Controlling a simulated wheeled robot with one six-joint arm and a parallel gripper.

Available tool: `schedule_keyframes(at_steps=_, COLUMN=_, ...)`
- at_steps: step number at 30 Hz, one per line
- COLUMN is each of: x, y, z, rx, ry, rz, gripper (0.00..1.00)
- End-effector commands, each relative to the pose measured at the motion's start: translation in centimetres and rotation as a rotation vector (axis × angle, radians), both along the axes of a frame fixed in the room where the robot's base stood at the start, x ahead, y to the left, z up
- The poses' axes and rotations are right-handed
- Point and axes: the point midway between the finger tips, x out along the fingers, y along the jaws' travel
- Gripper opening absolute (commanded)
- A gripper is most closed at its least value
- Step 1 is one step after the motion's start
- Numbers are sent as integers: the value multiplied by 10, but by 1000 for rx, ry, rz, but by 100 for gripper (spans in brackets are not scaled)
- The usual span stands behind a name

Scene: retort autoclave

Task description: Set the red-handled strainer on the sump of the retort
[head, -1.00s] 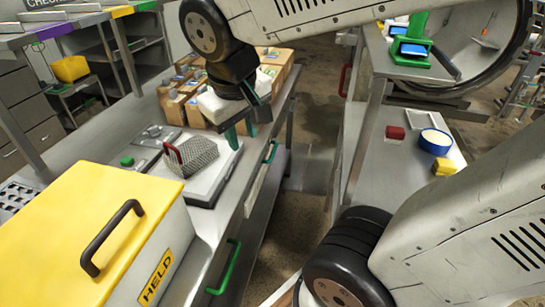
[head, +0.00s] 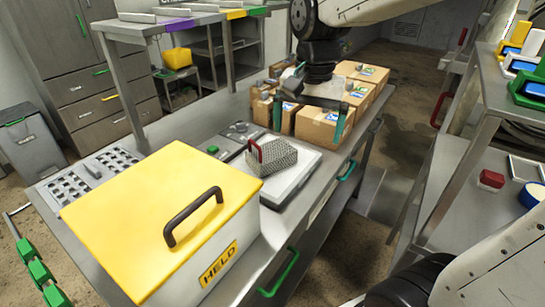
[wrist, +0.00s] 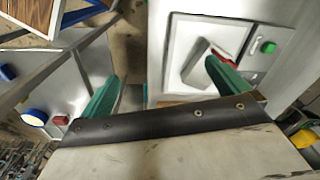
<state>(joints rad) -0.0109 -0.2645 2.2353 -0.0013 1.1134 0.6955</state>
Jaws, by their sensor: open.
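The red-handled strainer (head: 278,158) is a grey mesh basket with an upright red handle. It rests on a white-topped plate (head: 284,193) on the left bench. In the wrist view the strainer (wrist: 196,66) is partly hidden by one green finger. My gripper (head: 309,119) is open and empty, with its green fingers spread. It hangs above and behind the strainer, in front of the cardboard boxes, apart from the strainer. In the wrist view my gripper (wrist: 161,70) also shows nothing between its fingers. I cannot make out the sump of the retort.
A yellow-lidded box (head: 150,215) marked HELD stands at the near end of the bench. Several cardboard boxes (head: 322,124) stand behind the strainer. A red block (head: 491,180) and a blue-and-white roll (head: 533,195) lie on the right-hand bench. Open floor lies between the benches.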

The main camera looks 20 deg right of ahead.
Motion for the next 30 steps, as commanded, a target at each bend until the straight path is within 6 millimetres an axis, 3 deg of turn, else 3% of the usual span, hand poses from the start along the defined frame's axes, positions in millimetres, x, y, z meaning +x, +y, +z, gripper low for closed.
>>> schedule_keyframes(at_steps=1, x=24, y=1, z=-8, rx=4, ry=15, rz=-75, gripper=100)
schedule_keyframes(at_steps=6, x=96, y=4, z=-36, rx=14, ry=36, rz=-358, gripper=100)
schedule_keyframes(at_steps=12, x=153, y=8, z=-73, rx=18, ry=53, rz=-601, gripper=100)
schedule_keyframes(at_steps=18, x=172, y=9, z=-90, rx=20, ry=56, rz=-688, gripper=100)
schedule_keyframes(at_steps=30, x=170, y=11, z=-139, rx=19, ry=59, rz=-689, gripper=100)
